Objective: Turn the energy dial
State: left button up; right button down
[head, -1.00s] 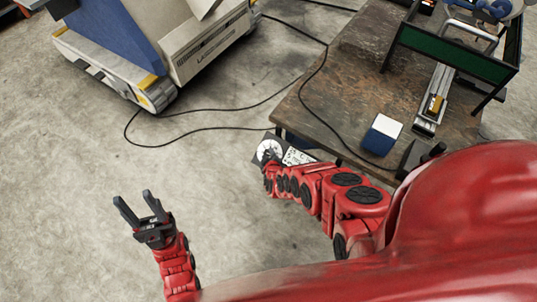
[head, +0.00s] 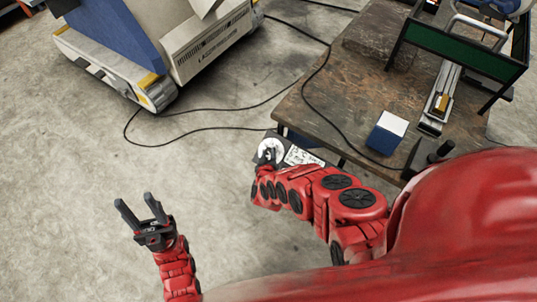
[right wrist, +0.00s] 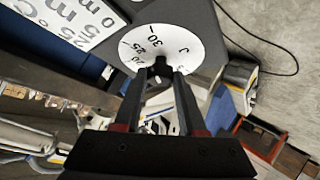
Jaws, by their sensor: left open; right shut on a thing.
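The energy dial (head: 274,146) is a white round disc on a dark panel (head: 312,147) at the near side of the table. In the right wrist view the dial (right wrist: 182,42) shows numbers such as 25 and 30 and a letter J, with a dark knob (right wrist: 160,66) at its middle. My right gripper (right wrist: 160,74) is shut on this knob, one finger on each side; the fingers hide part of the dial. In the head view my right gripper (head: 267,157) covers the dial's lower part. My left gripper (head: 133,201) is open and empty over the floor, far from the dial.
A white printed label (head: 300,156) sits beside the dial. The worn table (head: 340,100) holds a blue-and-white box (head: 387,132) and a green-framed stand (head: 462,52). A large machine (head: 165,45) stands at upper left. Black cables (head: 215,128) cross otherwise open floor.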

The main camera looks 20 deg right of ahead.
jog(key=shift+c, duration=2.4)
grip_release()
jog(key=shift+s, duration=0.1)
jog(key=shift+s+a+r, duration=0.25)
jog(key=shift+s, duration=0.2)
jog(key=p+v, duration=1)
jog(key=v, duration=0.6)
jog(key=shift+d, duration=0.1)
